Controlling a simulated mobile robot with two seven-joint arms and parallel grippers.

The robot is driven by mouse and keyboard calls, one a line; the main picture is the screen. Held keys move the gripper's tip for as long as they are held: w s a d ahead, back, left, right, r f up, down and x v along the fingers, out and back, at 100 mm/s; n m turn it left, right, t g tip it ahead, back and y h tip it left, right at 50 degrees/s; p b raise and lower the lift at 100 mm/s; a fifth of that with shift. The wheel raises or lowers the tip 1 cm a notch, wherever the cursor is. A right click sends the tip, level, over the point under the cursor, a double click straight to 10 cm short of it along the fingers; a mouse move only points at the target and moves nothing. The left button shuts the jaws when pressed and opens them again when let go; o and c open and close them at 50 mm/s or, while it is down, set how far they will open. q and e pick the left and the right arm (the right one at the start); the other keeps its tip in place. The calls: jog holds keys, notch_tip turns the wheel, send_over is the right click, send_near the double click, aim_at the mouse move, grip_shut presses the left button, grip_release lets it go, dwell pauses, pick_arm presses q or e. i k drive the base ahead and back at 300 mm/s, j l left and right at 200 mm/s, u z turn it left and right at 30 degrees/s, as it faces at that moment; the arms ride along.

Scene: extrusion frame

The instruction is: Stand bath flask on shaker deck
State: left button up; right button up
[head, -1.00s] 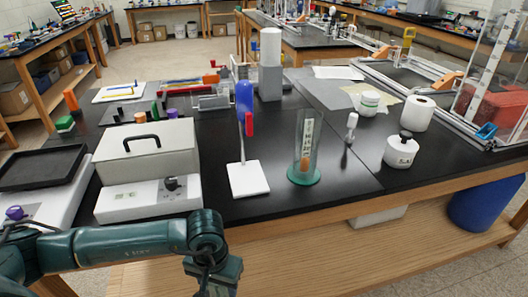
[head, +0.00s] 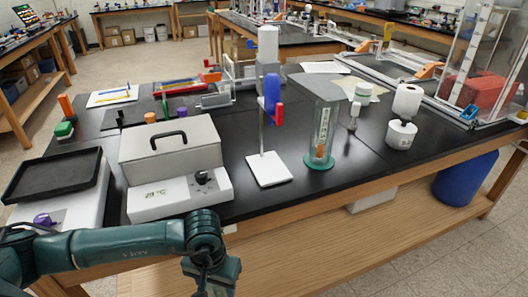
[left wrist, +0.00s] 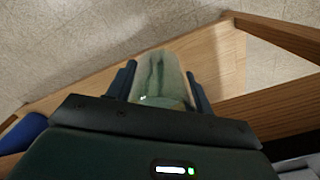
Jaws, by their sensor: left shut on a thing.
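My left gripper (left wrist: 161,84) is shut on a clear, pale green glass flask (left wrist: 160,72), which sits between the two dark fingers in the left wrist view. In the head view my left gripper (head: 212,278) hangs in front of the bench edge at the bottom; the flask is not visible there. The shaker stands at the bench's left end, with a black rimmed deck (head: 53,172) on a white base (head: 80,207) with a purple knob. The visible deck is empty. My right gripper is not in view.
A closed water bath (head: 172,170) with a black handle stands right of the shaker. Further right are a stand with a white base (head: 269,168) and a tall glass cylinder (head: 322,135). A green-based orange item (head: 64,129) stands behind the deck.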

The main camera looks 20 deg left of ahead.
aim_at(57, 174)
jog(key=k+j+z, duration=0.15)
jog(key=j, duration=0.3)
jog(key=k+j+z, duration=0.15)
jog(key=k+j, duration=0.15)
jog(key=k+j+z, duration=0.15)
jog(key=j, duration=0.3)
jog(key=k+j+z, duration=0.2)
jog(key=k+j, duration=0.2)
jog(key=j, duration=0.2)
jog(key=k+j+z, duration=0.2)
jog(key=k+j, duration=0.3)
